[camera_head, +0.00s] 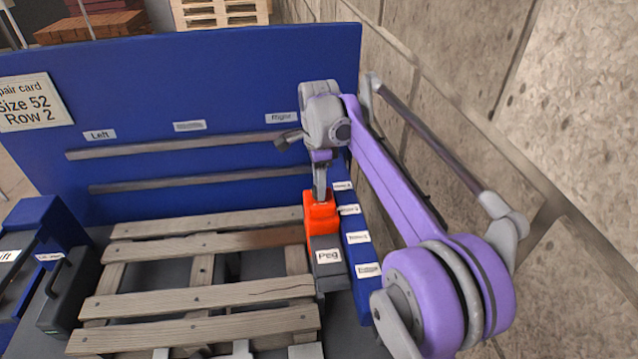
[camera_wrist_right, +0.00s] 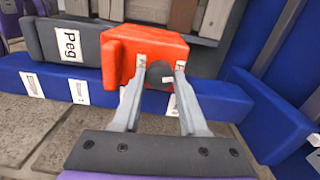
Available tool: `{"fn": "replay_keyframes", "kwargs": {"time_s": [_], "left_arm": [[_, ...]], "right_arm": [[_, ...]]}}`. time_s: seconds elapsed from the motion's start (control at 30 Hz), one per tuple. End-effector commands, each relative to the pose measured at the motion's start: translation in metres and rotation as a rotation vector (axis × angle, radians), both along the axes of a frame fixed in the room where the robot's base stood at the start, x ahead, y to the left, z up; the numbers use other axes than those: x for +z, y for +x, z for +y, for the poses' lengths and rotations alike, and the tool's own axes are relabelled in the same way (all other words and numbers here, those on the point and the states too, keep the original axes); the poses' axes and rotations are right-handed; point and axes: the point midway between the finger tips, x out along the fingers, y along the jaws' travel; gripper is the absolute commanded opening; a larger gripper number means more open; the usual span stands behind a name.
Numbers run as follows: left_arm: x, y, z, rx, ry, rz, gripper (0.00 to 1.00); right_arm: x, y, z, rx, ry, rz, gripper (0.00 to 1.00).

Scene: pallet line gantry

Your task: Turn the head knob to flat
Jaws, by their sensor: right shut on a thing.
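The orange head (camera_head: 319,215) sits on a dark grey bar labelled "Peg" (camera_head: 328,268) along the right side of the pallet. In the right wrist view the orange head (camera_wrist_right: 125,55) fills the upper middle, and a dark round knob (camera_wrist_right: 157,72) shows on its face. My right gripper (camera_wrist_right: 160,75) is shut on the knob, one finger on each side. Small white labels lie by the fingertips, too small to read. In the head view my right gripper (camera_head: 320,192) reaches down onto the head and hides the knob. My left gripper is out of view.
A wooden pallet (camera_head: 200,292) lies left of the head. A blue rail (camera_head: 357,250) with several labels runs just right of the head. A stone wall (camera_head: 570,130) bounds the right side.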

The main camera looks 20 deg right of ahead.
Motion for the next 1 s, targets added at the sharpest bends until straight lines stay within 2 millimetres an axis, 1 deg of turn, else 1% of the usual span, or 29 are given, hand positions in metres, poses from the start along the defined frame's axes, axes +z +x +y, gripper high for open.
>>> {"fn": "replay_keyframes", "kwargs": {"time_s": [0.2,0.4,0.67,1.0], "left_arm": [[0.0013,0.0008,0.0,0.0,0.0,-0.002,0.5],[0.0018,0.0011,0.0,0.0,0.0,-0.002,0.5],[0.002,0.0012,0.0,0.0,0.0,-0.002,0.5],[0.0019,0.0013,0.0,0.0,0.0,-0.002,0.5]], "right_arm": [[0.0005,0.0,-0.0001,-0.149,0.0,0.0,0.0],[0.0003,0.0,-0.0001,-0.237,0.0,0.0,0.0],[0.0002,-0.0001,-0.0001,-0.285,0.0,0.0,0.0],[0.0002,-0.0001,-0.0001,-0.29,0.0,0.0,0.0]]}}
